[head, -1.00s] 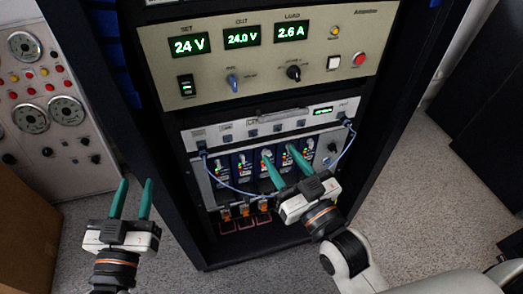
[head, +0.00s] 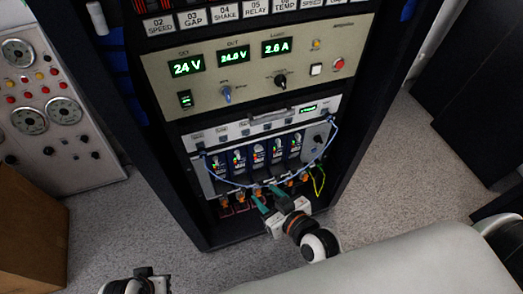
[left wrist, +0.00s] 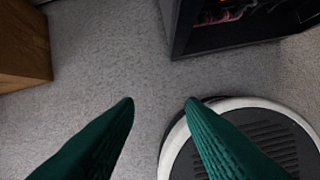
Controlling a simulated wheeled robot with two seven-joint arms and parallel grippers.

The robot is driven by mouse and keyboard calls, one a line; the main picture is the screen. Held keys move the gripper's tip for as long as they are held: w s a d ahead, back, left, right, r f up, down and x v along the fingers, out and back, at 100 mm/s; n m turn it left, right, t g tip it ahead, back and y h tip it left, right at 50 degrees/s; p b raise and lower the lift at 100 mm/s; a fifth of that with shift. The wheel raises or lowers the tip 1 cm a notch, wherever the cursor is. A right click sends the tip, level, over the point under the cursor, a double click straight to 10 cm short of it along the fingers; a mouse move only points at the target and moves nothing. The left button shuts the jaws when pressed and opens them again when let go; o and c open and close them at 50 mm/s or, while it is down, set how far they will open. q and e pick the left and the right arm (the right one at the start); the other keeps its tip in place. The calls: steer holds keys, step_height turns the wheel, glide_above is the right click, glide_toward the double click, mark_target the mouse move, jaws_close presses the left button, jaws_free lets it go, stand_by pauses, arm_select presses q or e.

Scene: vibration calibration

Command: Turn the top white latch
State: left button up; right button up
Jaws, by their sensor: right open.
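Several blue modules (head: 257,157) with small white pieces on their upper fronts stand in a row in the rack's lower bay. A larger white piece (head: 97,17) sits on the rack's left post at the top edge of the head view. I cannot tell which of these is the top white latch. My right gripper (head: 263,192) is open, its green fingers in front of the lower edge of the bay, below the modules. My left gripper (left wrist: 160,100) is open and empty above the floor in the left wrist view; only its body shows at the bottom of the head view.
A blue cable (head: 327,150) droops across the module fronts, and a yellow-green cable (head: 318,181) hangs at their right. Orange connectors (head: 240,197) line the bottom. A beige power panel (head: 260,70) is above. A brown box (head: 30,235) stands left; grey floor is clear between.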

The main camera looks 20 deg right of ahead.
mark_target(260, 150)
arm_select(q)
step_height(260, 150, down, 5)
arm_select(e)
steer(key=w+m+t+h, duration=0.1)
steer(key=w, duration=0.3)
steer(key=w+d+m+t+h+b, duration=0.1)
steer(key=w+t, duration=0.1)
steer(key=w, duration=0.2)
steer(key=w+d+t+h, duration=0.1)
steer(key=w, duration=0.3)
steer(key=shift+d+r+m+t+h, duration=0.1)
steer(key=shift+d+m+t+h, duration=0.1)
steer(key=shift+m+t+h, duration=0.15)
arm_select(q)
steer(key=v, duration=0.5)
steer(key=shift+w, duration=0.4)
arm_select(e)
steer(key=shift+w, duration=0.45)
arm_select(q)
steer(key=shift+r, duration=0.1)
arm_select(e)
steer(key=c, duration=1)
